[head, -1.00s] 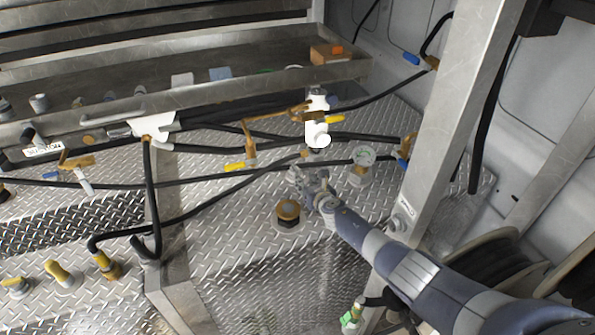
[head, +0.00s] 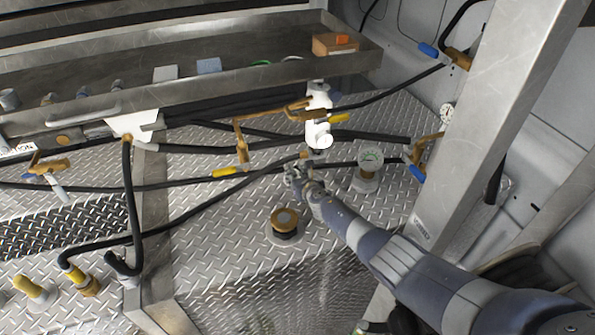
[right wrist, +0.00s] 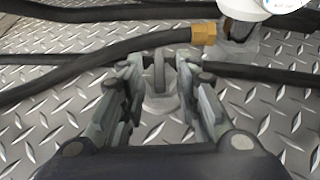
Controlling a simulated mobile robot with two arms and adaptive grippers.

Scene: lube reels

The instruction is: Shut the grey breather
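A grey fitting with an upright ring or lever, which looks like the grey breather (right wrist: 160,92), stands on the diamond-plate deck between the fingers of my right gripper (right wrist: 163,98) in the right wrist view. The fingers are spread on either side of it, with deck showing in the gaps. In the head view my right gripper (head: 297,180) is low over the deck, below the white filter body, and hides most of the fitting. Whether the breather is open or shut I cannot tell. My left gripper is not in view.
A brass-topped cap (head: 285,221) stands left of and nearer than my right gripper. A round glass-topped fitting (head: 370,165) is to the right. Black hoses (head: 210,180) and a white filter body (head: 319,130) lie just behind. A steel post (head: 475,150) rises at right.

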